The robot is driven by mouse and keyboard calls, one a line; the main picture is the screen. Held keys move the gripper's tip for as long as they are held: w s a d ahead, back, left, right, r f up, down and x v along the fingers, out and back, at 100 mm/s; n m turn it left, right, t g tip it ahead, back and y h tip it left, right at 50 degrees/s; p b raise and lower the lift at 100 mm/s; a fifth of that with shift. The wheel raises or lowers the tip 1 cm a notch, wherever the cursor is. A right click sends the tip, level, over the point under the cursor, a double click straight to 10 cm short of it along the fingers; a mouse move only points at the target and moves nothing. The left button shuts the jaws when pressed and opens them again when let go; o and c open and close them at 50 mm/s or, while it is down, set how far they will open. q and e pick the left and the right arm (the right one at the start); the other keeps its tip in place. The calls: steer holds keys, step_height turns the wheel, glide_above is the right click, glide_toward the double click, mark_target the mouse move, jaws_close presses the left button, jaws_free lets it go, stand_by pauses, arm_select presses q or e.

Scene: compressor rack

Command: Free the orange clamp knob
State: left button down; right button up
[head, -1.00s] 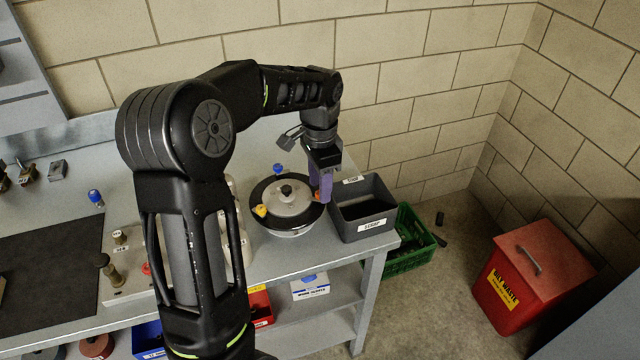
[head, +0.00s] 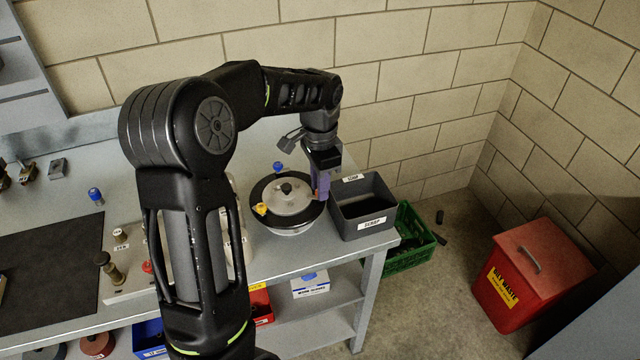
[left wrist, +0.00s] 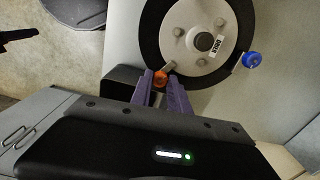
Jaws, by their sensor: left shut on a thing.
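The orange clamp knob (left wrist: 160,79) shows in the left wrist view at the rim of a round black-edged fixture with a grey disc (left wrist: 200,32). My left gripper (left wrist: 161,88) has its purple fingers on either side of the knob and is shut on it. In the head view the left gripper (head: 322,188) reaches down at the right rim of the fixture (head: 287,198), and its fingers mostly hide the orange knob. A blue knob (head: 278,168) and a yellow knob (head: 261,209) sit at other places on the rim. My right gripper is not in view.
A dark grey scrap bin (head: 362,207) stands close to the right of the left gripper. A green crate (head: 410,240) is on the floor beyond the bench's right end. A red oily-waste bin (head: 525,275) stands farther right. A blue-topped part (head: 95,196) stands on the bench left.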

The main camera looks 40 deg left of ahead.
arm_select(q)
steer(key=shift+n, duration=0.4)
steer(key=n, duration=0.3)
steer(key=shift+b, duration=0.3)
steer(key=n, duration=0.4)
steer(key=shift+n, duration=0.4)
steer(key=n, duration=0.4)
steer(key=shift+n, duration=0.3)
steer(key=n, duration=0.4)
steer(key=shift+n, duration=0.4)
steer(key=c, duration=1.3)
jaws_free()
steer(key=shift+o, duration=0.2)
